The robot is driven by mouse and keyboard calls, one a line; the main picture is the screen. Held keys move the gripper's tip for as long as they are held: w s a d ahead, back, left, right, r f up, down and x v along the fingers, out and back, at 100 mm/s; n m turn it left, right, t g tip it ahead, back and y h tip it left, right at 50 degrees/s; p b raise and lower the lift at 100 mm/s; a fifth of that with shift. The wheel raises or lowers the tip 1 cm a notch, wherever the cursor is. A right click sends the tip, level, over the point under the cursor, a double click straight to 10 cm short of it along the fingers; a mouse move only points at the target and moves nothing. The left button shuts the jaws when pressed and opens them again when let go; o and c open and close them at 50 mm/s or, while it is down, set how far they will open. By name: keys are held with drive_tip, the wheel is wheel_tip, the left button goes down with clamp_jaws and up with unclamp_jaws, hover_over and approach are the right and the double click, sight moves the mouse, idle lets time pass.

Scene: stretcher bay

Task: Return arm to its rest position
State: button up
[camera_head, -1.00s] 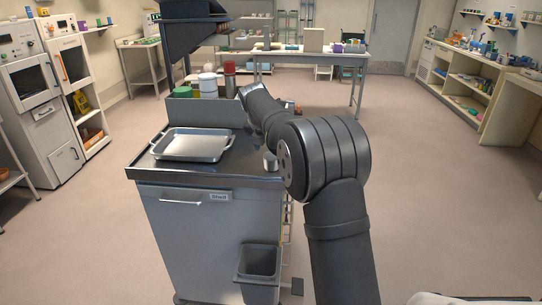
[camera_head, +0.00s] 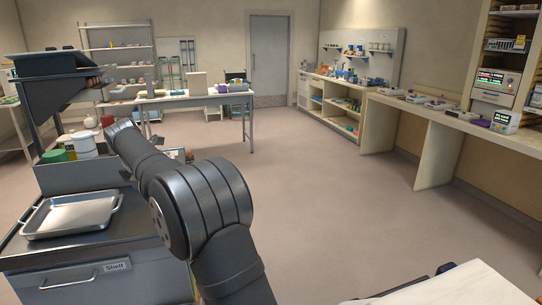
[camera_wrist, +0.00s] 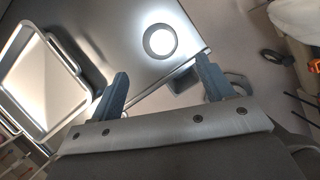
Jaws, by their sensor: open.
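My arm reaches from the bottom of the head view up and left over the dark top of the grey cart (camera_head: 120,228). My gripper itself is hidden behind my arm links there. In the wrist view my gripper (camera_wrist: 160,90) is open, its two dark fingers wide apart with nothing between them. Beyond the fingers lies the cart top, with a round shiny cup-like object (camera_wrist: 160,41) on it, apart from the fingers. A metal tray (camera_wrist: 45,80) lies at the left; it also shows on the cart in the head view (camera_head: 72,215).
White and green-lidded containers (camera_head: 82,146) stand at the back of the cart. A dark raised shelf (camera_head: 60,68) overhangs it. A white-topped table (camera_head: 195,97) stands behind. Counters (camera_head: 430,115) line the right wall. The floor (camera_head: 340,190) between is clear. A pale surface edge (camera_head: 470,285) shows at bottom right.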

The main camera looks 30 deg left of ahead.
drive_tip(key=x, duration=1.1)
drive_tip(key=shift+d+f, duration=0.1)
drive_tip(key=shift+f, duration=0.2)
wheel_tip(320, 180, up, 3)
drive_tip(key=shift+r, duration=0.65)
